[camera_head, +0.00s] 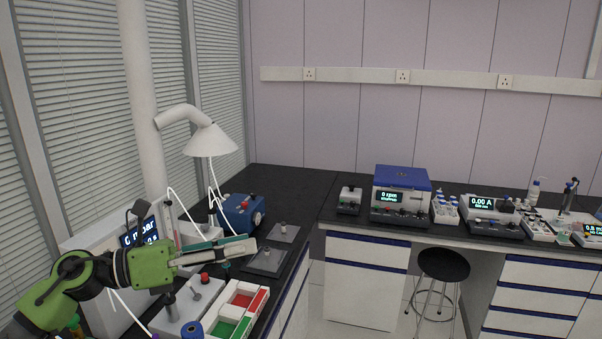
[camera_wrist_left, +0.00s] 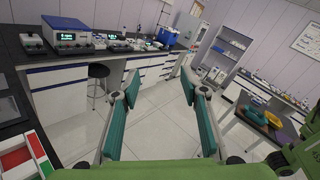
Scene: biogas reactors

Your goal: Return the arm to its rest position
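My left arm comes in from the lower left in the head view, with a green wrist and grey and teal fingers. Its left gripper (camera_head: 240,247) is over the left bench, above the red and green tray. In the left wrist view the two fingers of the left gripper (camera_wrist_left: 160,82) are wide apart with nothing between them; only floor and distant furniture show through the gap. My right gripper is not seen in the head view. A green part at the lower right edge of the wrist view is too cropped to identify.
Near the left gripper are a white tray with red and green compartments (camera_head: 231,309), a blue device (camera_head: 240,214), a grey plate (camera_head: 267,261) and a white lamp-like hood (camera_head: 209,141). A black stool (camera_head: 444,265) stands by the back bench.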

